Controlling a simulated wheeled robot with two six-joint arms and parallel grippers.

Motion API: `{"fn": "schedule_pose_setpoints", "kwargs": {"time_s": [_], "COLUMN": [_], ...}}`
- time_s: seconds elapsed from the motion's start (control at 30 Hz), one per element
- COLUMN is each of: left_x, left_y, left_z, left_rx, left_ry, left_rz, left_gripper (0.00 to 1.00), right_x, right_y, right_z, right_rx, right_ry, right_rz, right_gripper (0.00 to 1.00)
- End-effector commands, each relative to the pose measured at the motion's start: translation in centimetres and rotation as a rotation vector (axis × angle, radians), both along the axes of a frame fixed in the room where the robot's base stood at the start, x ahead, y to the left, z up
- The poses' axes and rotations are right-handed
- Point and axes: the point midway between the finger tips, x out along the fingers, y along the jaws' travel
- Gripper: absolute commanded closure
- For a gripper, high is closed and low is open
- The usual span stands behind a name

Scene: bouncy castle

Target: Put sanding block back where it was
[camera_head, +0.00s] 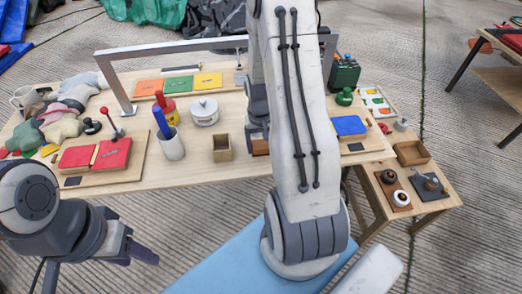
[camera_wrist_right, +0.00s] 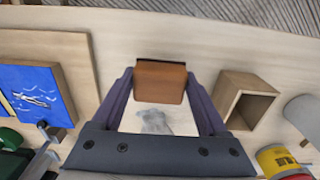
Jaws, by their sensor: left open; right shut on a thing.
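The sanding block, a brown block with a dark edge (camera_wrist_right: 161,82), is between the two purple fingers of my right gripper (camera_wrist_right: 160,92) in the right wrist view. The gripper is shut on it. In the head view the block (camera_head: 260,147) shows just left of my right arm, at the table's front part, with the gripper mostly hidden behind the arm. I cannot tell if the block touches the table. My left gripper (camera_head: 142,253) is open and empty, low at the left in front of the table; only part of it shows.
A small open wooden box (camera_wrist_right: 247,97) stands right beside the block in the wrist view. A blue-topped panel (camera_wrist_right: 38,92) lies on the other side. The wooden table (camera_head: 200,174) also bears a cup with a blue marker (camera_head: 171,148), a white pot (camera_head: 204,112) and red panels (camera_head: 112,154).

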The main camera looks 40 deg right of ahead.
Motion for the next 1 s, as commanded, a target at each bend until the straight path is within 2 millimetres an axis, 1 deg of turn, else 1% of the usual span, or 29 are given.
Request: {"fn": "schedule_pose_setpoints", "kwargs": {"time_s": [0.03,0.1,0.2,0.47,0.8,0.83,0.87,0.9,1.0], "left_x": [0.0,0.0,0.0,0.0,0.0,0.0,0.0,0.0,0.0], "left_y": [0.0,0.0,0.0,0.0,0.0,0.0,0.0,0.0,0.0], "left_z": [0.0,-0.1,0.0,-0.1,-0.8,-0.8,-0.7,-0.8,-0.8], "left_rx": [0.000,0.000,0.000,0.000,0.000,0.000,0.000,0.000,0.000], "left_ry": [0.000,0.000,0.000,0.000,0.000,0.000,0.000,0.000,0.000], "left_rz": [0.000,0.000,0.000,0.000,0.000,0.000,0.000,0.000,0.000], "left_gripper": [0.50,0.50,0.50,0.50,0.50,0.50,0.50,0.50,0.50], "right_x": [-0.2,-0.2,-0.1,-0.1,-0.1,-0.1,-0.1,-0.1,-0.1], "right_y": [0.1,0.0,0.0,0.0,0.0,0.0,0.0,0.0,0.1], "right_z": [-1.0,-1.9,-2.7,-2.7,-3.9,-3.9,-3.9,-3.9,-4.0], "right_rx": [0.003,0.003,0.002,0.000,0.001,0.001,0.001,0.001,0.001], "right_ry": [0.005,0.004,0.003,0.000,0.001,0.002,0.002,0.002,0.002], "right_rz": [0.000,0.000,0.000,-0.001,-0.001,-0.001,-0.001,-0.001,0.000], "right_gripper": [0.84,0.84,0.84,0.84,0.84,0.16,0.04,0.00,0.00]}}
